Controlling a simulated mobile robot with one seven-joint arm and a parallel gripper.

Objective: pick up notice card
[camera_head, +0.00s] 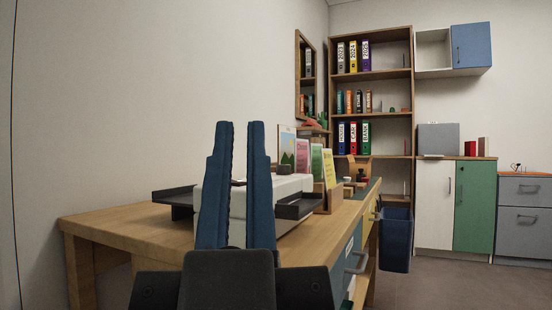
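Several upright cards stand on the desk beyond my gripper: a pink card (302,157), a green card (316,161) and a yellow card (329,169) with print on it. I cannot tell which of them is the notice card. The yellow one stands in front, by a wooden holder (328,199); the lower parts of the others are hidden. My gripper (241,129) points away over the near part of the desk, to the left of the cards. Its two blue fingers are apart, with nothing visible between them.
A white machine with dark side trays (178,197) stands on the wooden desk (122,229), partly behind my gripper. A picture (286,147) stands behind the cards. A dark blue bin (396,241) is at the desk's right. The floor (450,285) at right is clear.

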